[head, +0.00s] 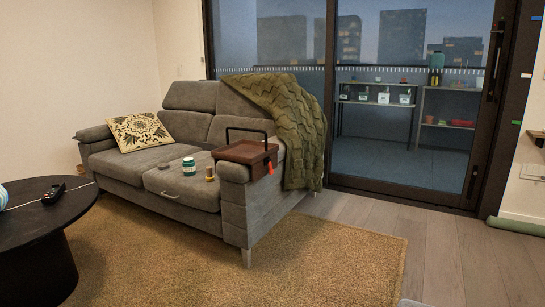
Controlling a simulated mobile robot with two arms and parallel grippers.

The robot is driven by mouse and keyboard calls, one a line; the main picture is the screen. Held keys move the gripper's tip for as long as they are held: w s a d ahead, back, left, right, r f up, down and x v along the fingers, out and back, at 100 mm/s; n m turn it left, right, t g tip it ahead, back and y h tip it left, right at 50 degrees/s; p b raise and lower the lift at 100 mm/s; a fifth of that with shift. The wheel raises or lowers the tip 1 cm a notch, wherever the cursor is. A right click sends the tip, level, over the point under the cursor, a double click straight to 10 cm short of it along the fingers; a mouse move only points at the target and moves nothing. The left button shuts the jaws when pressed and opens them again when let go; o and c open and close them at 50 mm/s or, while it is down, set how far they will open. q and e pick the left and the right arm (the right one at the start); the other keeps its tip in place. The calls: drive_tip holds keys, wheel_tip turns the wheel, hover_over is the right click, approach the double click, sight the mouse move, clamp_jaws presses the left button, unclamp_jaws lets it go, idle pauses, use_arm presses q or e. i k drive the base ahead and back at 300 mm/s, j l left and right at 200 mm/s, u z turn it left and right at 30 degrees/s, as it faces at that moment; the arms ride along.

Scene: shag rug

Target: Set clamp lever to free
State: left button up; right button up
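A brown box-like piece (240,153) sits over the near arm of the grey sofa (243,205). A black bar (247,129) rises above it in an upside-down U. A small red piece (270,168) shows at its right side; it may be the clamp lever, but it is too small to tell its shape or setting. Neither of my grippers is in view.
A teal jar (189,167) and a small brown item (209,174) stand on the seat. A green knit throw (300,130) drapes over the sofa. A dark round table (40,220) is at left. Open rug (240,275) lies in front; a glass door (405,110) stands behind.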

sight(269, 161)
drive_tip(key=i+j, duration=0.35)
drive_tip(key=j, duration=0.25)
drive_tip(key=i+j+u, duration=0.1)
drive_tip(key=i+j, duration=0.2)
drive_tip(key=j, duration=0.25)
drive_tip(key=i+j, duration=0.4)
drive_tip(key=j, duration=0.15)
drive_tip(key=i+j+u, duration=0.1)
drive_tip(key=i+j, duration=0.25)
drive_tip(key=j, duration=0.25)
